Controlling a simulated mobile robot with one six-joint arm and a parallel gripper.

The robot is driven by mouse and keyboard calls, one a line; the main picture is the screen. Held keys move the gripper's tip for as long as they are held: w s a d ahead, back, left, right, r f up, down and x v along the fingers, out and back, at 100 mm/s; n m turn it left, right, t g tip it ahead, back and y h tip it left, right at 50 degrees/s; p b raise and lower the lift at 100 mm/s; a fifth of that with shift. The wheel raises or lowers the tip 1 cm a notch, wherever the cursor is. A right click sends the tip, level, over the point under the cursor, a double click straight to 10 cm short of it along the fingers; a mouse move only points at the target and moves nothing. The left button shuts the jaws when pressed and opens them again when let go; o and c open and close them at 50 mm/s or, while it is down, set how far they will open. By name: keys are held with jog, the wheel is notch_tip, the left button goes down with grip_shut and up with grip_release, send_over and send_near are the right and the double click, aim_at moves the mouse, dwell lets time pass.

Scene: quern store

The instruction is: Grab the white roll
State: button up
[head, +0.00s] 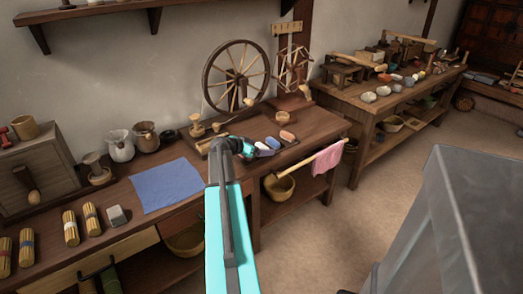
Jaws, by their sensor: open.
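My gripper (251,149) is at the end of my turquoise and dark arm, over the wooden bench (318,126) in front of the spinning wheel. It is open. Just right of its fingertips is a small pale, whitish roll (263,147), partly hidden and too small to make out well. Beside it lie a blue roll (272,143) and a pinkish-orange roll (287,136). I cannot tell whether the fingers touch the pale roll or stand around it.
The spinning wheel (236,77) stands close behind, with a small wooden bowl (282,117) near the rolls. A blue cloth (166,185), jugs (120,146) and bundles of sticks (70,228) are to the left. A pink cloth (328,157) hangs on a front rail.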

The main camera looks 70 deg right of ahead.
jog(key=shift+c, duration=0.4)
jog(key=c, duration=1)
jog(key=shift+r, duration=0.1)
jog(key=shift+c, duration=0.2)
jog(key=shift+r, duration=0.8)
notch_tip(320, 180, up, 2)
jog(key=s+a+r+p, duration=0.1)
jog(key=s+a, duration=0.8)
jog(key=a, duration=0.3)
jog(key=shift+s+a+p, duration=0.3)
jog(key=shift+s, duration=0.1)
jog(key=shift+r, duration=0.1)
